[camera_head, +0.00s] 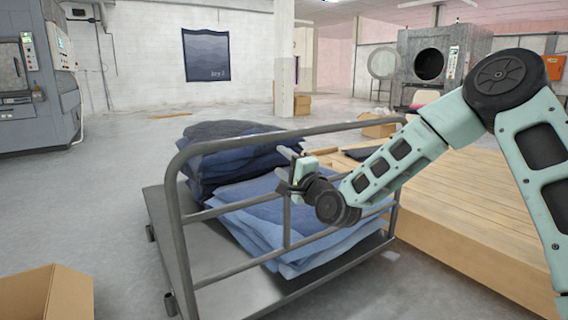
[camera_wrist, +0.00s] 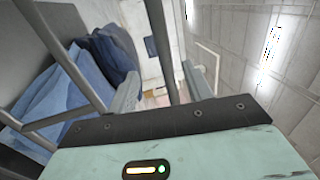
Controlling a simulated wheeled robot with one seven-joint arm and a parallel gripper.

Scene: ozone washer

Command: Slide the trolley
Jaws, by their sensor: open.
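The trolley (camera_head: 173,245) is a grey metal cart with a flat deck and a tubular rail frame. It stands in the middle of the head view and bears stacks of folded blue denim (camera_head: 262,210). My gripper (camera_head: 287,170) is open at the near side of the rail, by its middle upright bar. In the wrist view, the upright bar (camera_wrist: 163,45) appears between the two spread fingers of my gripper (camera_wrist: 164,84). Whether a finger touches the bar cannot be told. The denim (camera_wrist: 60,95) shows to the left there.
A wooden platform (camera_head: 460,215) stands close to the trolley's right side. An open cardboard box (camera_head: 60,293) is at the lower left. A grey machine (camera_head: 38,85) stands at the far left, and a pillar (camera_head: 284,60) stands behind. The floor behind and left is mostly clear.

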